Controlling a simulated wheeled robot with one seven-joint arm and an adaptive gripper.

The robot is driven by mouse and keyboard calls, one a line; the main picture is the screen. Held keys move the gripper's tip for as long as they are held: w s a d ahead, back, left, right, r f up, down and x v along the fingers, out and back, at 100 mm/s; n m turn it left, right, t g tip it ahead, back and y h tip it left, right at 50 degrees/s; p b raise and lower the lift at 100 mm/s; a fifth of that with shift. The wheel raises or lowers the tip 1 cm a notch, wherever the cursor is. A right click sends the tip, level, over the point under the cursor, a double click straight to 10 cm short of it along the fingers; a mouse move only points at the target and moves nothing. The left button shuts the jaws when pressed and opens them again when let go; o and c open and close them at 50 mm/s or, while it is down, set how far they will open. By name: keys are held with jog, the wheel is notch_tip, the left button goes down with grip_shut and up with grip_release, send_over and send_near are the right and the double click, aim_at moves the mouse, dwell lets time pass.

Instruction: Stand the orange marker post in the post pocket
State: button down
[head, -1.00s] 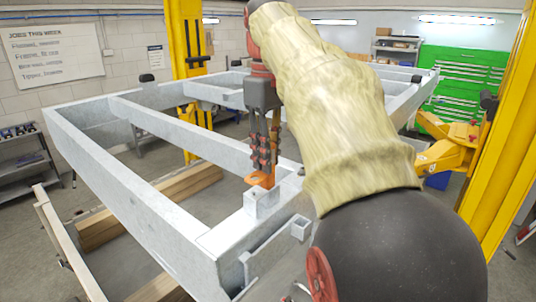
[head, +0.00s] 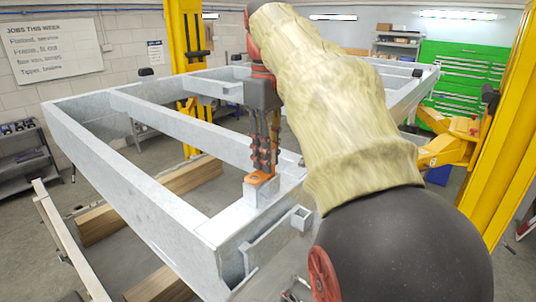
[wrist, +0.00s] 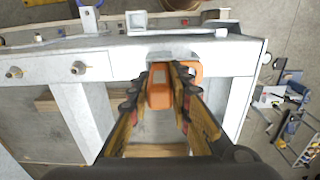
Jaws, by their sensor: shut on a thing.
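The orange marker post (head: 262,177) is held upright between the fingers of my gripper (head: 265,160). Only its orange lower part, with a flat flange, shows in the head view; the fingers cover much of the rest. The post pocket (head: 262,194) is a short square grey socket on the trailer frame's near corner. The flange is right at the pocket's top rim; I cannot tell if it touches or how far any part is inside. In the wrist view the orange post (wrist: 160,90) sits between both fingers of my gripper (wrist: 162,76), against the pale frame rail.
The grey trailer frame (head: 150,200) fills the middle, with open bays between its rails. A yellow lift column (head: 490,150) stands close at right, another (head: 185,60) behind. Timber beams (head: 150,200) lie below. A green tool cabinet (head: 462,85) stands behind.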

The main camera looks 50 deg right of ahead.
jog(key=shift+f, duration=0.25)
jog(key=c, duration=1.6)
grip_release()
jog(key=shift+o, duration=0.2)
